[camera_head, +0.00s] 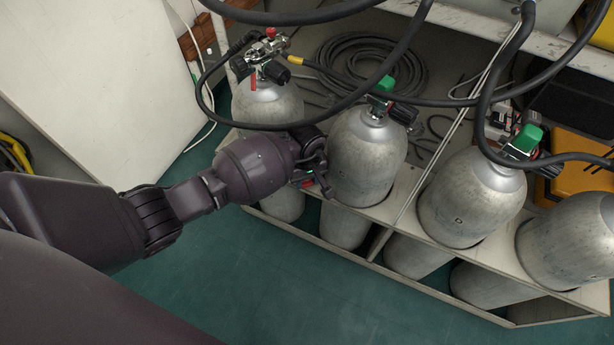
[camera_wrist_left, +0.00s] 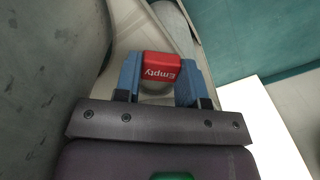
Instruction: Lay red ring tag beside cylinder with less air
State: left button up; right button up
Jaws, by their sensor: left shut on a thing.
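The red ring tag (camera_wrist_left: 161,66) reads "Empty" and sits between the blue fingertips of my left gripper (camera_wrist_left: 160,78), which is shut on it. In the head view my left gripper (camera_head: 318,178) is low between the first cylinder (camera_head: 268,102) and the second cylinder (camera_head: 366,155), close to the second one's side. The tag is mostly hidden there. The third cylinder (camera_head: 470,200) and fourth cylinder (camera_head: 572,240) stand farther right. The second and third carry green pieces on their valves; the first has red pieces. No air reading is legible. My right gripper is out of view.
The cylinders stand in a pale rack (camera_head: 400,200) with openings. Black hoses (camera_head: 340,118) loop over and in front of the valves. A pale panel (camera_head: 95,75) stands at left. Green floor (camera_head: 300,290) is clear in front. A coiled hose (camera_head: 370,60) lies behind.

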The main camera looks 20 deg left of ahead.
pick_arm(q)
jog(key=shift+f, duration=0.15)
jog(key=o, duration=0.9)
jog(key=shift+w+r, duration=0.1)
jog(key=shift+r, duration=0.25)
notch_tip(320, 180, up, 12)
jog(key=p, duration=0.4)
jog(key=shift+f, duration=0.1)
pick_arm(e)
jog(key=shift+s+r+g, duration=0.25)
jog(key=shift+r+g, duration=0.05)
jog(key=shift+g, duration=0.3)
